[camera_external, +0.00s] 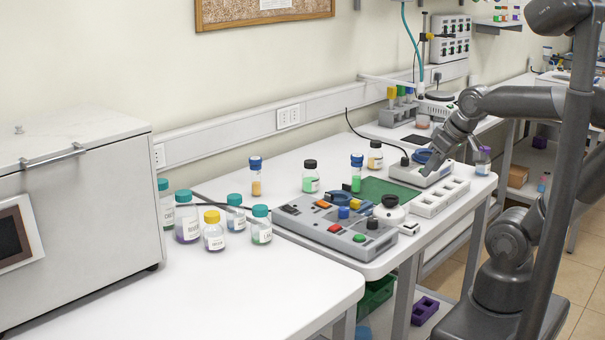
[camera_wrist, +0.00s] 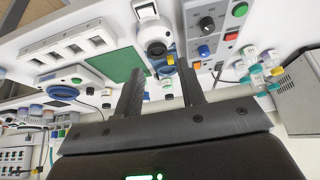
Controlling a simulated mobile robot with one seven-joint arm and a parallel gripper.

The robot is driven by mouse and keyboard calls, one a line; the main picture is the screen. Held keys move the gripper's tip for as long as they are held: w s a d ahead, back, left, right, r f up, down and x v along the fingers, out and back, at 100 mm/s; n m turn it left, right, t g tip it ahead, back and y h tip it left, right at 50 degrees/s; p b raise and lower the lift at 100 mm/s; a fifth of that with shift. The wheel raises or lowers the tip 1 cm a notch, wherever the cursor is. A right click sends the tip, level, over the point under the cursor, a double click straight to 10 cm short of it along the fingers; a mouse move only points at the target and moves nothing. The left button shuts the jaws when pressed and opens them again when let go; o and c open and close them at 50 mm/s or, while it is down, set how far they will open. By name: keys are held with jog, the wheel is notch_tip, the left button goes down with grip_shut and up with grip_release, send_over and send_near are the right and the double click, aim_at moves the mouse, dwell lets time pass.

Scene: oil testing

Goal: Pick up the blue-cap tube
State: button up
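Two blue-cap tubes stand upright on the white bench in the external view. One holds amber contents (camera_external: 255,176) and stands apart, left of the control box; the other holds green contents (camera_external: 357,173) and stands at the left end of the green mat (camera_external: 385,190). I cannot tell which one the task means. My gripper (camera_external: 434,163) is over the right part of the bench, near the blue-ringed device, to the right of both tubes. In the wrist view my gripper (camera_wrist: 158,68) is open, with nothing between its fingers. The tubes are too small to identify surely there.
A control box (camera_external: 325,228) with coloured buttons and a white rack (camera_external: 440,198) flank the mat. Bottles with teal caps and one yellow-capped bottle (camera_external: 214,231) cluster at left. A black-capped bottle (camera_external: 310,177) stands between the tubes.

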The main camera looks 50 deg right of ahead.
dwell(0.3)
jog(key=o, duration=0.6)
jog(key=shift+c, duration=0.2)
jog(key=m+g+h, duration=0.1)
jog(key=m, duration=0.2)
send_near(357, 155)
jog(key=x, duration=0.7)
jog(key=shift+w+f, duration=0.15)
jog(key=shift+f, duration=0.1)
jog(key=shift+s+x, duration=0.15)
jog(key=shift+x, duration=1.15)
jog(key=shift+s+x, duration=0.2)
jog(key=shift+x, duration=1.15)
